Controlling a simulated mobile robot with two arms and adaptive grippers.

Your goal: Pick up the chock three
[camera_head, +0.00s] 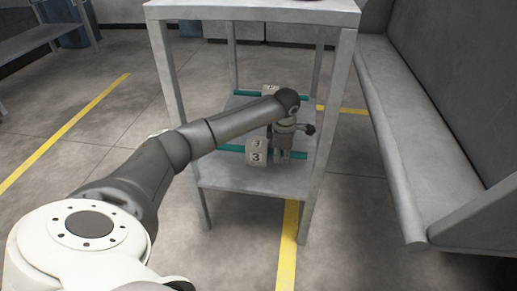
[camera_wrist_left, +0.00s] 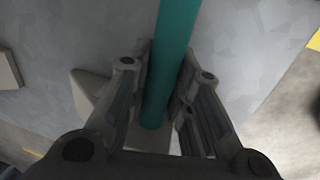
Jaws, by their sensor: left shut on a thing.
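Chock three is a pale block (camera_head: 256,158) marked "3" with a teal bar (camera_head: 232,148) running through or along it. It rests on the lower shelf (camera_head: 240,180) of a grey metal table. My left gripper (camera_head: 283,156) points down at the bar, just right of the block. In the left wrist view the teal bar (camera_wrist_left: 173,60) passes between the two fingers (camera_wrist_left: 160,90), which are shut on it. A pale block part (camera_wrist_left: 88,90) shows beside and under the fingers, partly hidden. My right gripper is in neither view.
A second teal bar (camera_head: 218,94) with a pale block (camera_head: 270,90) lies farther back on the same shelf. A grey bench (camera_head: 395,130) stands on the right.

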